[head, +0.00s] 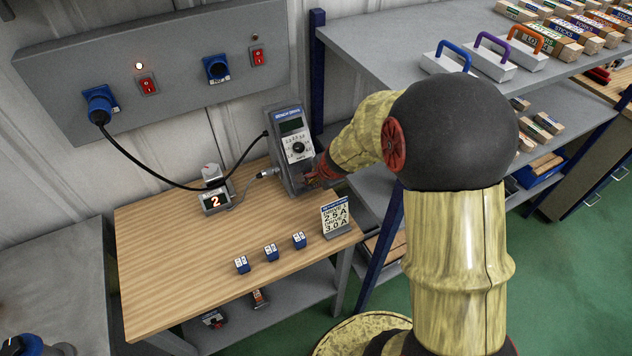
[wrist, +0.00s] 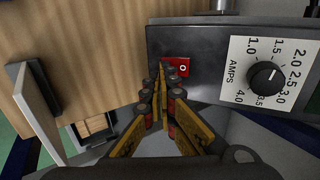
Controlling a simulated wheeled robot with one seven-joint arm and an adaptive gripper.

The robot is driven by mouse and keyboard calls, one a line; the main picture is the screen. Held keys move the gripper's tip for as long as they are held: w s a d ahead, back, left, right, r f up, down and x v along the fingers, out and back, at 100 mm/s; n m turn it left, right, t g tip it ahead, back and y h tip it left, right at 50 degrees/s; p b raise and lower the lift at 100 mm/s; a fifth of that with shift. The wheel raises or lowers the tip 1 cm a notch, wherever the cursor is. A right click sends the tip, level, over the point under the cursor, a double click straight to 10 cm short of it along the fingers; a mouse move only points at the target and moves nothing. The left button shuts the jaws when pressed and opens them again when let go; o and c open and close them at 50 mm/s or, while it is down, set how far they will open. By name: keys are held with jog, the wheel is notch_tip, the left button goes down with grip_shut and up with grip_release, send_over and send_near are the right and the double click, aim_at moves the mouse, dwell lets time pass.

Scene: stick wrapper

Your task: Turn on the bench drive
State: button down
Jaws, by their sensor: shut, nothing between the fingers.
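The bench drive (head: 292,125) is a grey box standing at the back right of the wooden bench, with a dark display and a white dial plate. In the wrist view its front (wrist: 210,95) shows a black knob (wrist: 266,76) on an AMPS scale and a red rocker switch (wrist: 184,67) marked O. My gripper (head: 318,178) is at the drive's lower right in the head view. In the wrist view its shut, empty fingertips (wrist: 168,70) are at the switch's left side and hide part of it. Whether they touch it I cannot tell.
A wall panel (head: 200,50) carries a blue plug (head: 98,103) with a black cable to the drive, and a lit lamp (head: 139,66). A small unit (head: 216,199) showing red "2", three blue blocks (head: 270,252) and a current card (head: 336,216) stand on the bench (head: 170,270).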

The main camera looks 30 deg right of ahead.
jog(key=shift+w+f, duration=0.1)
jog(key=shift+f, duration=0.35)
jog(key=shift+r, duration=0.25)
jog(key=shift+r+p, duration=0.7)
